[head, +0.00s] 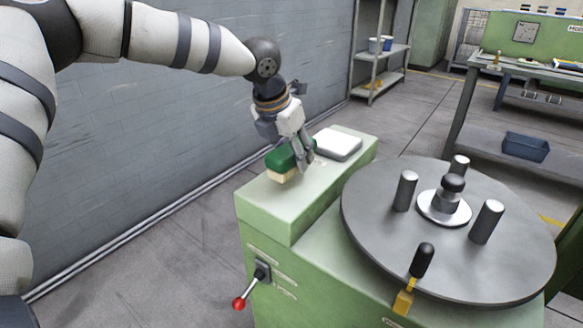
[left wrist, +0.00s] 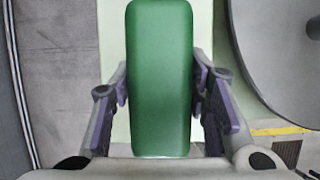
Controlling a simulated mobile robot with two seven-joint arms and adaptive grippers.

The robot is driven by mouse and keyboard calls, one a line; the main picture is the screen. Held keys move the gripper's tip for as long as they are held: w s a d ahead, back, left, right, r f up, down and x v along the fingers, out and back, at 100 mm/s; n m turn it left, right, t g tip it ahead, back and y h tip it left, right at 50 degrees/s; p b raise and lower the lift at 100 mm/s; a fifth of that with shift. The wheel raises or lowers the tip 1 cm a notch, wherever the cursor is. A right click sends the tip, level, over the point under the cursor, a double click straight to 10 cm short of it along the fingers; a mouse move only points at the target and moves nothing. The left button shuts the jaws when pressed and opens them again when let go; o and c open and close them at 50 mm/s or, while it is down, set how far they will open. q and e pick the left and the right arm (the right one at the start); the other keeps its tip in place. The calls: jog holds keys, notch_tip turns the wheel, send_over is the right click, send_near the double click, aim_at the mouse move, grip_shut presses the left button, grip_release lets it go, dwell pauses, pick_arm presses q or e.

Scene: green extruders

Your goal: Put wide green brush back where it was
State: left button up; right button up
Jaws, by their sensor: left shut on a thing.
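The wide green brush (head: 284,160) has a green back and pale bristles below. My left gripper (head: 299,160) is shut on the brush. In the left wrist view the brush (left wrist: 160,80) fills the middle, with the fingers of the left gripper (left wrist: 160,100) on its two long sides. The bristles are at or just above the machine top; I cannot tell if they touch. My right gripper is in neither view.
A white and grey block (head: 338,143) lies behind the brush on the green machine (head: 262,208). A round grey turntable (head: 375,225) with several upright posts stands at the right. A red-knobbed lever (head: 240,303) sticks out in front. A grey wall (head: 190,120) is behind.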

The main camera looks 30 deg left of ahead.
aim_at(283, 149)
pick_arm(q)
jog(key=shift+a+f, duration=0.15)
jog(key=shift+f, duration=0.8)
jog(key=shift+a+f, duration=0.15)
jog(key=shift+f, duration=0.8)
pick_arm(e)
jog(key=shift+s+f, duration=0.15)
pick_arm(q)
jog(key=shift+f, duration=0.1)
jog(key=o, duration=1.2)
jog(key=p+v, duration=0.1)
jog(key=v, duration=1)
jog(key=shift+w+p, duration=0.15)
jog(key=shift+p, duration=0.2)
jog(key=shift+s+r, duration=0.25)
jog(key=shift+r, duration=0.35)
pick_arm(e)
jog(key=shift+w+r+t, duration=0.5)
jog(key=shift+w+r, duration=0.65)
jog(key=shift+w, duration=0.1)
